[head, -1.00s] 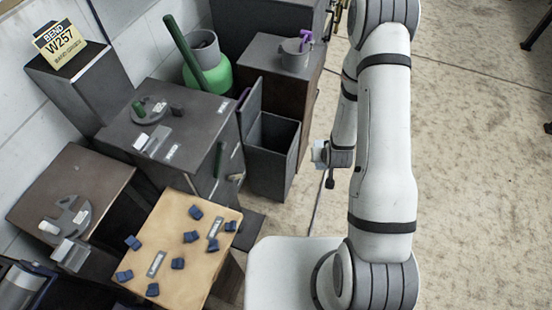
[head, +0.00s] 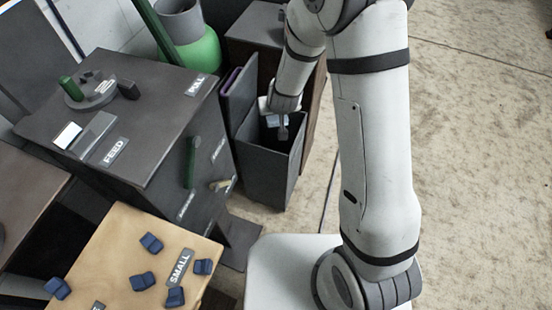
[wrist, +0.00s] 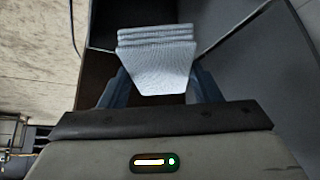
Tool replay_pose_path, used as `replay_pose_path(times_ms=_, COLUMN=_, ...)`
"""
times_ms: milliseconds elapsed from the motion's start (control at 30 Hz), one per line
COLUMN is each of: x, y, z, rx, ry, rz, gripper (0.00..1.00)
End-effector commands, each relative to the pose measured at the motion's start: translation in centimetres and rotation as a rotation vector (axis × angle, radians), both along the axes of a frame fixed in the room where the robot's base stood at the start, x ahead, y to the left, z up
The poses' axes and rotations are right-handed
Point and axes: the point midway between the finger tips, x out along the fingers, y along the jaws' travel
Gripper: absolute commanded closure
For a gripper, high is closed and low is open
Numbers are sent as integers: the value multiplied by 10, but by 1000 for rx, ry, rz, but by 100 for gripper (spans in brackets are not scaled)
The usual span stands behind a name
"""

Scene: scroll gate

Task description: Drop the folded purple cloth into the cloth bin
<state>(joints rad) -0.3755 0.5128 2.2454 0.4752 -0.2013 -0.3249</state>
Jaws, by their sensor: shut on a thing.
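A folded cloth (wrist: 157,62) shows pale blue-grey, not purple, in the wrist view, as several stacked layers. My gripper (wrist: 160,88) is shut on it, with one dark blue finger at each side. In the head view my gripper (head: 276,121) points down at the mouth of a dark grey open-topped bin (head: 266,172), which I take for the cloth bin. Bin walls (wrist: 238,75) show around the cloth in the wrist view.
A dark upright panel with a purple edge (head: 229,82) stands at the bin's left. A dark cabinet (head: 150,150) with a green lever stands further left. A wooden-topped table (head: 120,250) holds several blue blocks. Open floor (head: 470,150) lies to the right.

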Motion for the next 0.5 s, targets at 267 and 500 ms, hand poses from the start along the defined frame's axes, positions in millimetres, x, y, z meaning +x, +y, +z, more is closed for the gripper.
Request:
replay_pose_path(times_ms=267, x=3, y=-9, z=-27, rx=-1, ry=0, rz=-19, gripper=71)
replay_pose_path(times_ms=500, x=4, y=-12, z=-54, rx=0, ry=0, rz=-26, gripper=71)
